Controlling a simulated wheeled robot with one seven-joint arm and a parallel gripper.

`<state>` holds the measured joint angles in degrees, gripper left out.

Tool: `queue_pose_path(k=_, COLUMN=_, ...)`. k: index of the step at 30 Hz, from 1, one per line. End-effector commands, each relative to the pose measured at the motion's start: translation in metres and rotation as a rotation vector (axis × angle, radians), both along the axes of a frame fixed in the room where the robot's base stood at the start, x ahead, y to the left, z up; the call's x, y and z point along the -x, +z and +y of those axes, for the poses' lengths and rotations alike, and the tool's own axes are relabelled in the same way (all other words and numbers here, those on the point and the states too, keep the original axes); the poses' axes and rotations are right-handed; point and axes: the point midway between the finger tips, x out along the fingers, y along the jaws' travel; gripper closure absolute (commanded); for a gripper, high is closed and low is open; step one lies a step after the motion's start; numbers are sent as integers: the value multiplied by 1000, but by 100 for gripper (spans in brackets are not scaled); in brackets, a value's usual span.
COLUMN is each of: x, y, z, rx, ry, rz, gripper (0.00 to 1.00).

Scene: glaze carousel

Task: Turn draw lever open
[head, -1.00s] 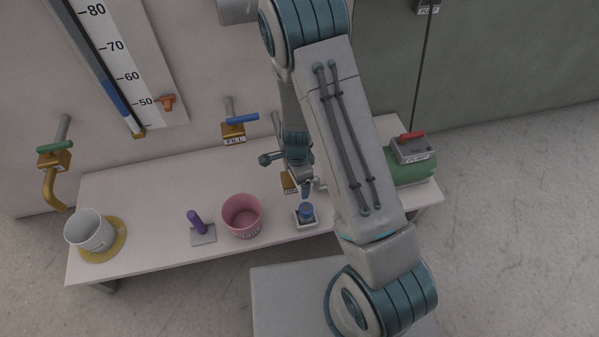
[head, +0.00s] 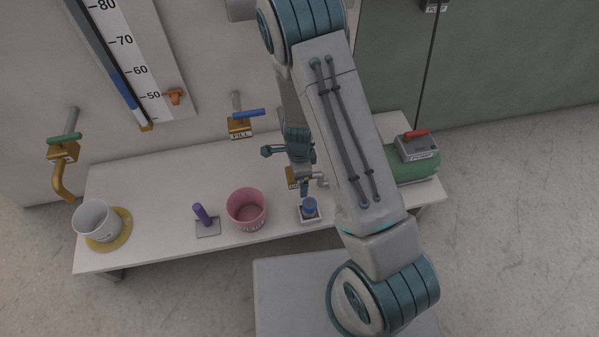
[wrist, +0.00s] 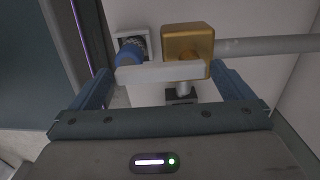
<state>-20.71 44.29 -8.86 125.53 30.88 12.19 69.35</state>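A brass valve block (wrist: 187,45) with a pale bar-shaped lever (wrist: 160,72) fills the upper middle of the wrist view. A grey pipe runs from the block to the right. My gripper (wrist: 168,85) is open, with one finger on each side of the lever and visible gaps to it. In the head view my gripper (head: 304,187) is beside this brass block (head: 292,178), which my arm partly hides. Its label is not readable. At the far left, a brass tap with a green lever (head: 65,139) and a curved spout also has an unreadable label.
A blue lever (head: 249,113) sits on the FILL valve. On the bench (head: 160,175) stand a white cup (head: 95,220), purple handle (head: 201,213), pink pot (head: 246,210) and blue knob (head: 309,206). A green tank (head: 415,170) with a red lever stands right.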

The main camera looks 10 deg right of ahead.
Motion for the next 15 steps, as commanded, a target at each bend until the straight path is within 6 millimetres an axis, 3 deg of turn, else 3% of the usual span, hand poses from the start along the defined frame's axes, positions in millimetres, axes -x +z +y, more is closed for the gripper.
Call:
queue_pose_path(k=8, x=0, y=4, z=0, rx=1, ry=2, rz=-1, gripper=0)
queue_pose_path(k=11, x=-1, y=15, z=0, rx=1, ry=3, rz=-1, gripper=0)
queue_pose_path(k=15, x=-1, y=45, z=0, rx=0, ry=4, rz=-3, gripper=0)
